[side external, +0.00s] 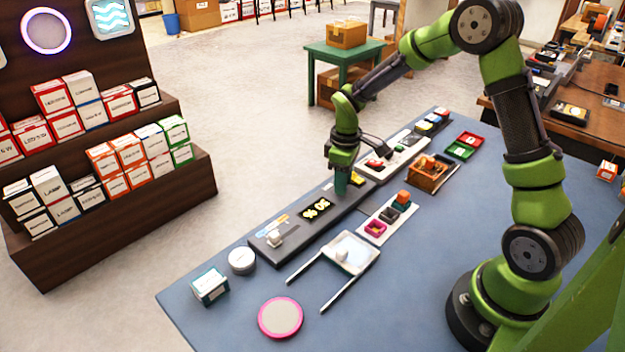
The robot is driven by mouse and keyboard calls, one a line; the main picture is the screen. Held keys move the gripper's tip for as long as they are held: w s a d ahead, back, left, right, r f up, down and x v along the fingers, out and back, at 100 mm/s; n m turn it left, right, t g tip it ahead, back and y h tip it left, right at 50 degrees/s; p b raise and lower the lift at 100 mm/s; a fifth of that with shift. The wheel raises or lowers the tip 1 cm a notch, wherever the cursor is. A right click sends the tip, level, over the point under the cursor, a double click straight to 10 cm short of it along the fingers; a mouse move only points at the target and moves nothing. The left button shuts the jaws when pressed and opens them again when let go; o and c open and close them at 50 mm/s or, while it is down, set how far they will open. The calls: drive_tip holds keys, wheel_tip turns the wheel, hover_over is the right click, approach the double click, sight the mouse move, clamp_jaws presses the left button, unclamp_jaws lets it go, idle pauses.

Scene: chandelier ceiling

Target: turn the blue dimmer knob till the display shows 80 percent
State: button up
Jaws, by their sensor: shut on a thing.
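The dark dimmer panel (300,228) lies along the far edge of the blue table. Its black display (317,208) shows yellow characters, seen from the wrong side; they look like 90 or 06 with a percent sign, too small to be sure. My gripper (341,187) points straight down at the panel, just right of and behind the display. Its fingers are shut on the blue dimmer knob, which they hide almost fully. The knob's angle cannot be seen.
A white switch (274,239) sits on the panel's near left end. A tray of small coloured parts (385,222), a wire-legged frame (345,255), a wooden crate (430,172) and a white panel (396,155) are close by. A pink-rimmed disc (281,317) lies in front.

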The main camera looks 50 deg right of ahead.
drive_tip(key=shift+m, duration=0.4)
drive_tip(key=m, duration=0.3)
drive_tip(key=shift+m, duration=0.3)
drive_tip(key=m, duration=0.4)
drive_tip(key=shift+a, duration=0.1)
drive_tip(key=shift+m, duration=0.3)
drive_tip(key=o, duration=1.1)
drive_tip(key=shift+c, duration=0.2)
drive_tip(key=shift+r, duration=0.1)
wheel_tip(320, 180, up, 17)
